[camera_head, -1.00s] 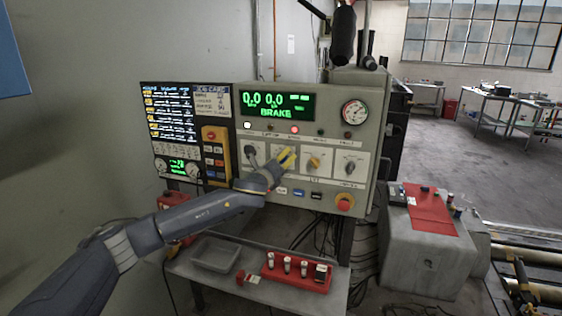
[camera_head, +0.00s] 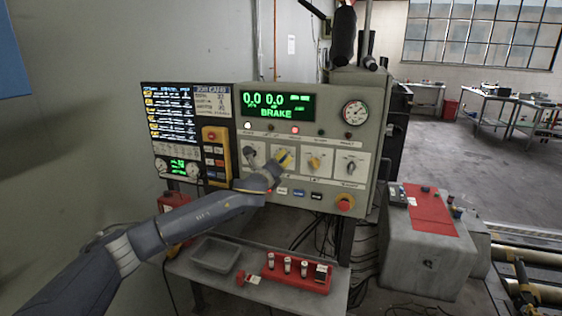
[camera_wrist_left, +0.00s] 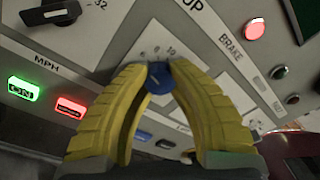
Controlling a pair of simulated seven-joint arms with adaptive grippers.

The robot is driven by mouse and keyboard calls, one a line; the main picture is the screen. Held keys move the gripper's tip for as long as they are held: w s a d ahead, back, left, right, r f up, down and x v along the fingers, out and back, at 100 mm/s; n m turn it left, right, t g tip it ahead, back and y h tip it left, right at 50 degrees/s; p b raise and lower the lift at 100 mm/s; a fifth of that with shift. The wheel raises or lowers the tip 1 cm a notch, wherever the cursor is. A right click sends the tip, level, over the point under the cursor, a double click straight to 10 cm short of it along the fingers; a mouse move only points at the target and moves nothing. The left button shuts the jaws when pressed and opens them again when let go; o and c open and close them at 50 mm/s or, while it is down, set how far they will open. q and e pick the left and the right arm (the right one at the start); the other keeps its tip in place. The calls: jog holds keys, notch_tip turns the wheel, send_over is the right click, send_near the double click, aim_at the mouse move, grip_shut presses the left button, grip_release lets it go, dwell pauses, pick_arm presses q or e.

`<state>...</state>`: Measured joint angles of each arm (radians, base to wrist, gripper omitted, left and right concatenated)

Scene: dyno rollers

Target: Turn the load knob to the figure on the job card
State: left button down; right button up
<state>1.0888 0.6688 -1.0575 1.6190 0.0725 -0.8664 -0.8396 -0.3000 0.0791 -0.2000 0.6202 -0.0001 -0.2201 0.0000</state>
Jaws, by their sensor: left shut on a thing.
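The control panel (camera_head: 330,198) has a row of knobs under a green display that reads 0.0, 0.0 and BRAKE. My left gripper (camera_head: 284,157) is at the second knob from the left and hides it in the head view. In the left wrist view the yellow fingers (camera_wrist_left: 160,70) are closed around a blue knob (camera_wrist_left: 157,82) with a light mark, in front of a white scale plate (camera_wrist_left: 165,42). Only part of its figures shows. The job card (camera_head: 231,103) is at the display's left; its writing is too small to read surely. My right gripper is not in view.
A black knob (camera_head: 252,157) is left of my gripper; an orange knob (camera_head: 314,164) and another black knob (camera_head: 350,168) are to its right. A red stop button (camera_head: 344,203) sits below. A shelf with a grey tray (camera_head: 215,254) and red rack (camera_head: 296,273) is underneath.

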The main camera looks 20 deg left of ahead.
pick_arm(q)
jog(key=shift+d+f+n, duration=0.15)
jog(key=shift+n, duration=1.05)
jog(key=shift+d+f+n, duration=0.1)
jog(key=shift+f+n, duration=0.05)
jog(key=shift+n, duration=1.05)
jog(key=c, duration=1.3)
grip_release()
jog(key=shift+d+r, duration=0.1)
jog(key=shift+d, duration=0.05)
jog(key=shift+o, duration=1.3)
jog(key=shift+a, duration=0.2)
jog(key=shift+r, duration=0.1)
jog(key=s+a, duration=0.1)
jog(key=s, duration=1.1)
jog(key=shift+f, duration=0.2)
